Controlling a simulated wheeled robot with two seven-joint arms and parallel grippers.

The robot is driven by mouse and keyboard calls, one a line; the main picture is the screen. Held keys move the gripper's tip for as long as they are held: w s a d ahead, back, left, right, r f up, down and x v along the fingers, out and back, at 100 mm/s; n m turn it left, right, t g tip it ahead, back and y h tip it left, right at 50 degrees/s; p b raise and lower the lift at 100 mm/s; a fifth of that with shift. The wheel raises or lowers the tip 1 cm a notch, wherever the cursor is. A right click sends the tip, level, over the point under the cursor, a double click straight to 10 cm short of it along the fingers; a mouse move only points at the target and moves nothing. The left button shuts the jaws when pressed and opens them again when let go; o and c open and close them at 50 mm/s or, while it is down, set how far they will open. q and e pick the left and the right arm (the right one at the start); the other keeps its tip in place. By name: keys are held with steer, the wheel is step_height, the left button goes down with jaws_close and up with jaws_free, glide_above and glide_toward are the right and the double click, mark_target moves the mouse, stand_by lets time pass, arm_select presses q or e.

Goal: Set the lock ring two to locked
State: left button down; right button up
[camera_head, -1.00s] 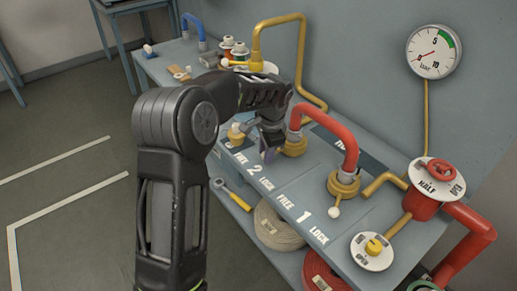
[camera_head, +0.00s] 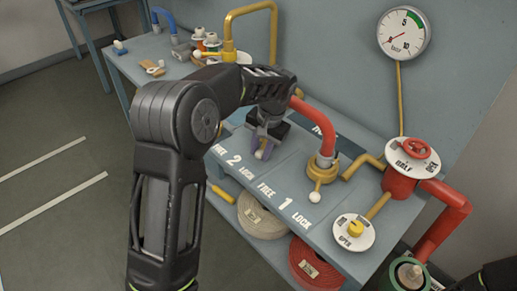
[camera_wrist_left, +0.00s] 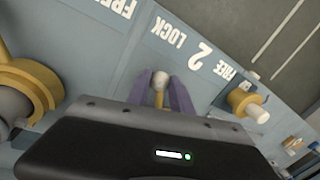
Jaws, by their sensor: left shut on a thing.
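Lock ring two shows its brass lever (camera_wrist_left: 159,98) with a white ball end (camera_wrist_left: 160,78) in the left wrist view. The purple fingers of my left gripper (camera_wrist_left: 161,88) are shut around the lever, with the ball showing between their tips. In the head view the left gripper (camera_head: 264,147) is right of the printed "2" (camera_head: 231,161), beside the LOCK end of its label. The white ball (camera_head: 259,154) shows there too. The ring's body is hidden behind my gripper. My right gripper is not in view.
Lock ring one (camera_head: 322,168) with its own white-ended lever (camera_head: 315,196) and red hose (camera_head: 318,128) is close on the right. A red valve (camera_head: 404,183) and gauge (camera_head: 404,33) are further right. Hose coils (camera_head: 262,218) lie on the lower shelf.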

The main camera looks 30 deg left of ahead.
arm_select(q)
steer(key=shift+d, duration=0.1)
steer(key=c, duration=1.1)
jaws_free()
steer(key=shift+c, duration=0.2)
steer(key=shift+r, duration=0.1)
step_height(320, 180, up, 7)
steer(key=d, duration=0.1)
steer(key=shift+d+r, duration=0.2)
